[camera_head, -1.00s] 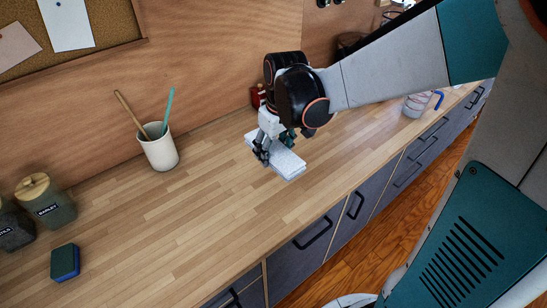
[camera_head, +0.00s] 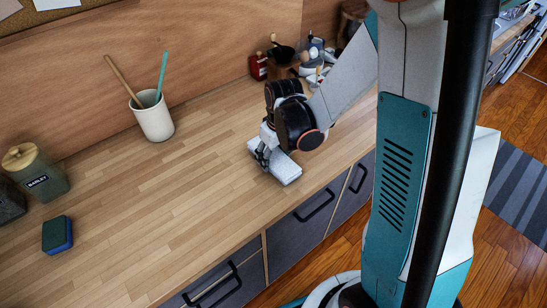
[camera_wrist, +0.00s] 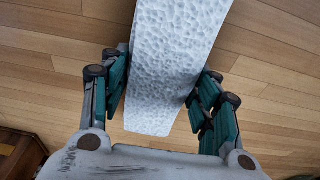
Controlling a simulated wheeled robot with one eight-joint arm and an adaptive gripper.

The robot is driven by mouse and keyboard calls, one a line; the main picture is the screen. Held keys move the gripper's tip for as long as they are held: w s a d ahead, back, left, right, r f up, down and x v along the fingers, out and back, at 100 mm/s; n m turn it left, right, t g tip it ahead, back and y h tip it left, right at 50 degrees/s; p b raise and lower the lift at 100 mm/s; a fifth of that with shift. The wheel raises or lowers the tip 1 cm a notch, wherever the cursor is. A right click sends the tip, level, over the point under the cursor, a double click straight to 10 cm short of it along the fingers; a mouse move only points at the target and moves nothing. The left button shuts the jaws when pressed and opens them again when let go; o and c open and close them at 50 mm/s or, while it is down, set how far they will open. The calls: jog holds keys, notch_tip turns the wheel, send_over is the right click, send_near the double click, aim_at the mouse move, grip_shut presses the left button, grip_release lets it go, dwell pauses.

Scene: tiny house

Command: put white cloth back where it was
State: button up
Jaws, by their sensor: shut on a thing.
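The white cloth (camera_head: 286,172) is a folded, textured strip at or just above the wooden counter, near its front edge. In the wrist view the cloth (camera_wrist: 175,62) runs between the two fingers and past them. My gripper (camera_head: 266,156) is shut on the cloth from above. In the wrist view my gripper (camera_wrist: 164,100) has its green finger pads on either side of the cloth. The head view does not show clearly whether the cloth touches the counter. Part of the cloth is hidden behind the fingers.
A white cup (camera_head: 153,118) with two sticks stands by the back wall. A green-and-blue sponge (camera_head: 57,234) and a labelled jar (camera_head: 38,175) are at the left. A red grinder (camera_head: 258,67) and other items stand behind my arm. The middle of the counter (camera_head: 165,190) is clear.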

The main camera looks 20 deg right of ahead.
aim_at(277, 158)
jog(key=shift+f, duration=0.3)
jog(key=shift+f, duration=0.15)
jog(key=o, duration=1)
jog(key=shift+r, duration=0.2)
notch_tip(277, 158, up, 11)
jog(key=s+p, duration=0.2)
jog(key=p, duration=0.2)
jog(key=s+r+m+t, duration=0.3)
jog(key=s+r+t, duration=0.2)
jog(key=s+r, duration=0.8)
jog(key=shift+r+m+h, duration=0.3)
jog(key=shift+r, duration=0.15)
